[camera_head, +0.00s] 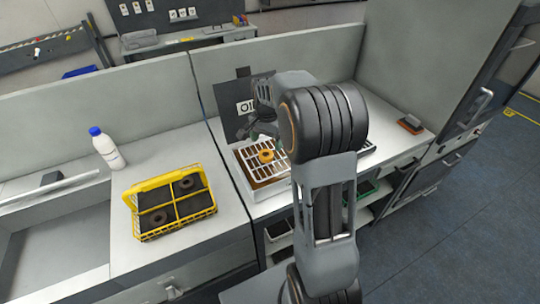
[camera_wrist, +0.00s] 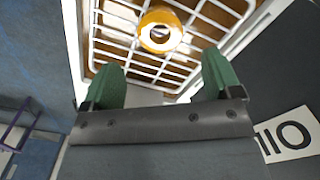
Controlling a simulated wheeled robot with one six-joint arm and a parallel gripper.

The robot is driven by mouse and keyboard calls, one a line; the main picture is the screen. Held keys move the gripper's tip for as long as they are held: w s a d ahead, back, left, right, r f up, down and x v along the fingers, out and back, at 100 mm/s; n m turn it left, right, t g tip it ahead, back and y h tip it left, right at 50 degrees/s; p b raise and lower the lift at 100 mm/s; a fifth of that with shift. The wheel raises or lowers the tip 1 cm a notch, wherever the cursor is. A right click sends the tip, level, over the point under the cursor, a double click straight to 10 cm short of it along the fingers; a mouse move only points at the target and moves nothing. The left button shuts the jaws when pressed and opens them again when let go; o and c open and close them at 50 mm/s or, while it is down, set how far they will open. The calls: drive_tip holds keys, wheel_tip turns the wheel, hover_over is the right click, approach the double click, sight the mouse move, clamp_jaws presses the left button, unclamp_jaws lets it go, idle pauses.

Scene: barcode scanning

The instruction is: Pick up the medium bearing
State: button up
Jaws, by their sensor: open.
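An orange ring-shaped bearing (camera_head: 266,155) lies on a white wire rack (camera_head: 254,187) on the middle counter. The same bearing (camera_wrist: 160,30) shows at the top of the wrist view, above the gap between my fingers. My gripper (camera_wrist: 163,78) is open and empty, with its green fingers apart, near the rack. Two dark bearings, one at the back (camera_head: 186,183) and one at the front (camera_head: 157,217), lie in a yellow basket (camera_head: 178,227) on the left counter. I cannot tell from their looks which bearing is the medium one. My arm hides the right part of the rack.
A white bottle with a blue cap (camera_head: 108,150) stands behind the basket, beside a sink (camera_head: 60,245). A small brown-red object (camera_head: 411,124) lies at the far right of the counter. The counter right of the basket is clear.

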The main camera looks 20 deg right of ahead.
sight(266, 154)
drive_tip(key=shift+f, duration=0.4)
wheel_tip(266, 154, down, 4)
drive_tip(key=shift+s+a+r+p, duration=0.1)
drive_tip(key=shift+a+p, duration=0.05)
drive_tip(key=shift+p, duration=0.4)
drive_tip(key=shift+s+a+f, duration=0.2)
drive_tip(key=shift+f, duration=0.15)
drive_tip(key=shift+c, duration=0.5)
drive_tip(key=c, duration=1.1)
drive_tip(key=shift+o, duration=0.2)
drive_tip(key=shift+r, duration=0.1)
